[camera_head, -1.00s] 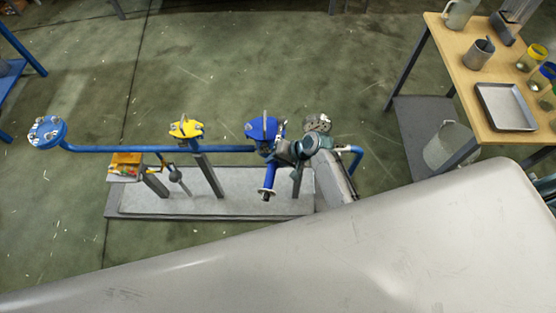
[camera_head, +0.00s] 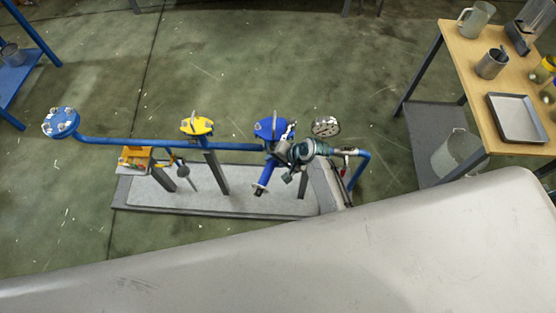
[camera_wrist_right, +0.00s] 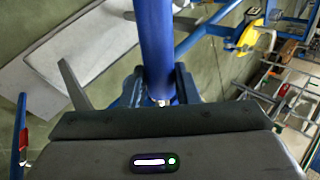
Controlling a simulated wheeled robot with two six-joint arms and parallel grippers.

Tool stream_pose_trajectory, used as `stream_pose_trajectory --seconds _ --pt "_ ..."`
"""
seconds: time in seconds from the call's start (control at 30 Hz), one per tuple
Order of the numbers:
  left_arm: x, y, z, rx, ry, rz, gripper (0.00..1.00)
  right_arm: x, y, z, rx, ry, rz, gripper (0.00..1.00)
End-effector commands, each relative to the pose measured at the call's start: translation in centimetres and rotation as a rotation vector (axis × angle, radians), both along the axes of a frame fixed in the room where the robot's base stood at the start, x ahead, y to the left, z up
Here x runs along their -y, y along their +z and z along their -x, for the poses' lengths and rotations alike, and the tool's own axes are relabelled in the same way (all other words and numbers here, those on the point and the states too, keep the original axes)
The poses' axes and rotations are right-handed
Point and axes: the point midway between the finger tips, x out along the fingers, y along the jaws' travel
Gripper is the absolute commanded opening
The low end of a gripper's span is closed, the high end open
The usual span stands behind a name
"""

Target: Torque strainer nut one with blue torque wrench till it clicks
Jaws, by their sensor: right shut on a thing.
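The blue pipe line (camera_head: 130,143) carries a blue flange (camera_head: 62,122) with several metal nuts at its left end, a yellow cover (camera_head: 197,126) in the middle and a blue cover (camera_head: 271,127) on the right. I cannot tell which nut is nut one. My right gripper (camera_head: 277,158) is beside the pipe, below the blue cover. In the right wrist view my right gripper (camera_wrist_right: 160,92) is shut on a blue cylinder (camera_wrist_right: 155,40), which looks like the blue torque wrench's handle. Its far end is out of view there, so contact with a nut cannot be seen. My left gripper is out of view.
A grey base plate (camera_head: 230,199) lies under the line, with an orange-yellow tray (camera_head: 135,158) at its left. A wooden table (camera_head: 470,60) with mugs and a metal tray (camera_head: 516,117) stands right. A grey bucket (camera_head: 458,152) is below it. A large grey surface (camera_head: 300,250) fills the foreground.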

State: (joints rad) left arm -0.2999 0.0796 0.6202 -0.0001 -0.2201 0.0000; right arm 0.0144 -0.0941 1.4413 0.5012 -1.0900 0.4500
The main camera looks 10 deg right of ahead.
Motion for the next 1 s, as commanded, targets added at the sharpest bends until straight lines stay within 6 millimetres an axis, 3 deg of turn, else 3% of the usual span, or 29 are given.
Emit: stream_pose_trajectory --seconds 0.3,0.67,1.0 --pt "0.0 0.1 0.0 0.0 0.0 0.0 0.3 -1.2 0.2 -0.9 0.006 -0.082 -0.002 0.0" --pt "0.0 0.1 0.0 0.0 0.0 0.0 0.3 -1.3 0.2 -1.0 0.006 -0.091 -0.002 0.0" --pt "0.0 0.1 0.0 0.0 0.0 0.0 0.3 0.5 0.1 0.1 0.006 0.027 0.001 0.0"
